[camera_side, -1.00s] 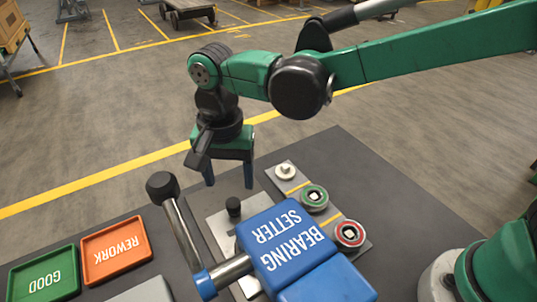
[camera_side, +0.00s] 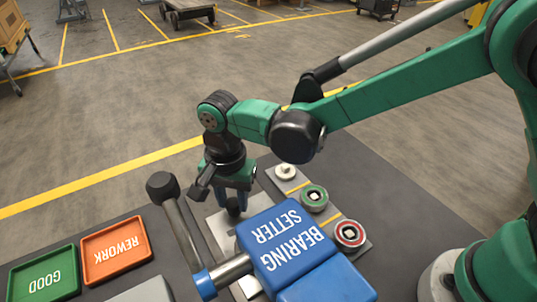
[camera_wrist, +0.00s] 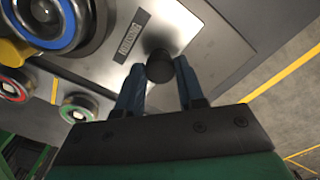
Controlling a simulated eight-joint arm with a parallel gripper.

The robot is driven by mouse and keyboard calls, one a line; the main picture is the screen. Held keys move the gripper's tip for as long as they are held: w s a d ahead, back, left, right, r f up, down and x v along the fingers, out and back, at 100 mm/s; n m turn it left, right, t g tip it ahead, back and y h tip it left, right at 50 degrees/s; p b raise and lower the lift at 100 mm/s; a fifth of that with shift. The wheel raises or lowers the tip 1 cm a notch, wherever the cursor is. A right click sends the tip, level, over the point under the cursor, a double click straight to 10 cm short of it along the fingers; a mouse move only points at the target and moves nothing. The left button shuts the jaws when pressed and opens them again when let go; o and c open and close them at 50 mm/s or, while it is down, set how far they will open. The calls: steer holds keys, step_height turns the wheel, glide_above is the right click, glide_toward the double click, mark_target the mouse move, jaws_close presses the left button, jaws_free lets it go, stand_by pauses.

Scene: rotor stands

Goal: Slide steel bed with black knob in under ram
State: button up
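The steel bed (camera_side: 219,218) is a flat bright plate on the bench, with its right part hidden under the blue bearing setter (camera_side: 300,250). Its upright black knob (camera_side: 233,207) stands near the bed's outer end; in the wrist view the knob (camera_wrist: 160,66) is between my fingertips. My gripper (camera_side: 235,196) reaches down over the knob, with one blue finger on each side. In the wrist view my gripper (camera_wrist: 160,75) shows no clear gap between fingers and knob, so it looks shut on it. The ram is not clearly visible; the blue ring (camera_wrist: 45,20) is above left.
A lever with a black ball (camera_side: 163,186) rises beside the bed. An orange REWORK tray (camera_side: 115,250) and green GOOD tray (camera_side: 44,275) lie left.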

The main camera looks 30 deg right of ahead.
jaws_close()
stand_by(1.1)
